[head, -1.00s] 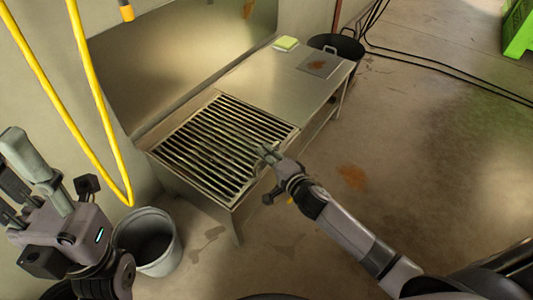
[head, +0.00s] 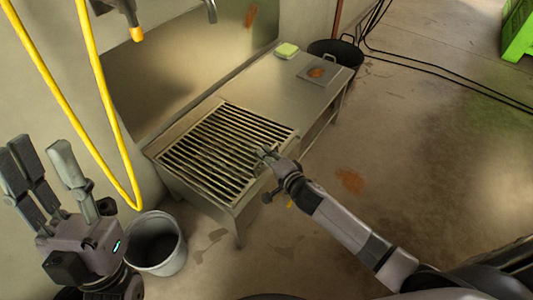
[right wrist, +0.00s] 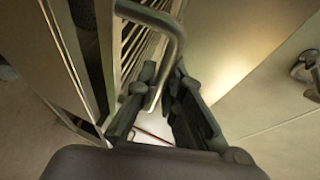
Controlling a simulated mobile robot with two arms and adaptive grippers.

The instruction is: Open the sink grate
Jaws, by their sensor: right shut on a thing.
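The slatted metal sink grate (head: 205,150) lies over the sink at the near end of the steel counter and looks about level. My right gripper (head: 263,153) is at the grate's right edge. In the right wrist view, my right gripper (right wrist: 160,95) is shut on the bent metal handle (right wrist: 173,27), with the grate's bars (right wrist: 135,45) just beyond. The sink's inside is mostly hidden below the bars. My left gripper (head: 52,178) is open and empty at the lower left, in front of the sink and away from it.
A grey bucket (head: 175,262) stands on the floor beside the sink. A yellow hose (head: 105,82) hangs at the left. A green sponge (head: 287,50) and a small metal plate (head: 308,80) lie on the counter. A black tub (head: 348,52) stands behind it. The floor to the right is mostly clear.

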